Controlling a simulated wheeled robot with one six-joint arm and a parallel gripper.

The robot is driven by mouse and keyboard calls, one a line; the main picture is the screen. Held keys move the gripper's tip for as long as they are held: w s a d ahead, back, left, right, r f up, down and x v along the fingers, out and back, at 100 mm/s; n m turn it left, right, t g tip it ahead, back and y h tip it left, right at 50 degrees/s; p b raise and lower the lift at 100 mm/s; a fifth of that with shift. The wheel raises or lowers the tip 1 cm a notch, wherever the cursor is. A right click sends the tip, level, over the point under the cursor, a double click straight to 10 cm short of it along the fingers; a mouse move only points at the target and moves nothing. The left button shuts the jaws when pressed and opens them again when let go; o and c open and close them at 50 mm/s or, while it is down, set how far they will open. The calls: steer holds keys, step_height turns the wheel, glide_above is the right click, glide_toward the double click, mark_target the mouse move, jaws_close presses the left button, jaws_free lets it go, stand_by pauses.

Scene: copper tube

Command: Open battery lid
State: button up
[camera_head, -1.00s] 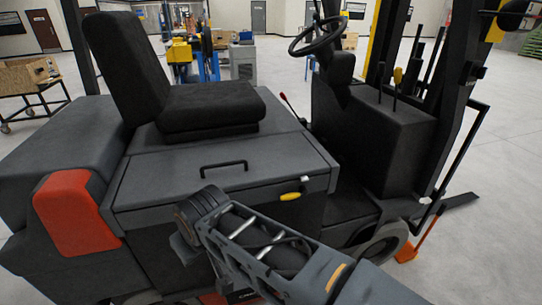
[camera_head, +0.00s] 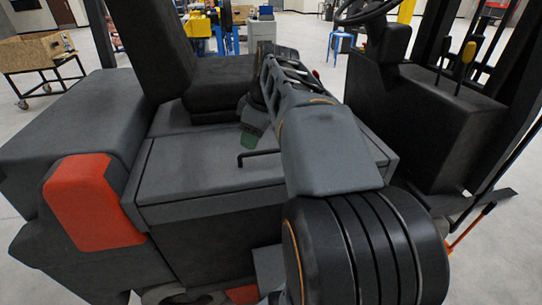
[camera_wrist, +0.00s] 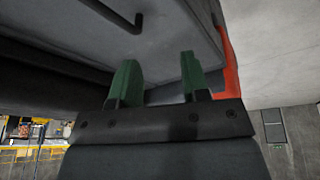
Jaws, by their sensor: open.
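The battery lid (camera_head: 190,180) is a flat grey panel on the forklift body, in front of the black seat. It looks shut. A black bar handle (camera_head: 262,153) stands on its top; my arm covers the handle's right end. In the wrist view, the lid (camera_wrist: 178,22) fills the upper part and the handle (camera_wrist: 122,20) is at the top. My gripper (camera_head: 250,137) has green fingers and hangs over the lid, close to the handle's left end. In the wrist view, the fingers (camera_wrist: 156,68) are apart with nothing between them; the handle lies beyond them.
The black seat (camera_head: 215,85) and its tall backrest stand behind the lid. A red-orange corner block (camera_head: 90,200) is at the left. The black steering console (camera_head: 430,120) is at the right. A cart with a box (camera_head: 40,50) stands far left on open floor.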

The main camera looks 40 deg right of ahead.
mark_target(270, 150)
steer(key=d+r+n+y+b, duration=0.1)
steer(key=d+n+y+b, duration=0.15)
steer(key=d+n, duration=0.65)
steer(key=w+f+m, duration=0.1)
steer(key=f, duration=0.2)
steer(key=w+f+m, duration=0.1)
steer(key=f, duration=0.3)
steer(key=w+f+h+b, duration=0.1)
steer(key=w+f, duration=0.1)
steer(key=f, duration=0.2)
steer(key=shift+f+m, duration=0.2)
steer(key=shift+m, duration=0.2)
steer(key=shift+c, duration=0.3)
jaws_close()
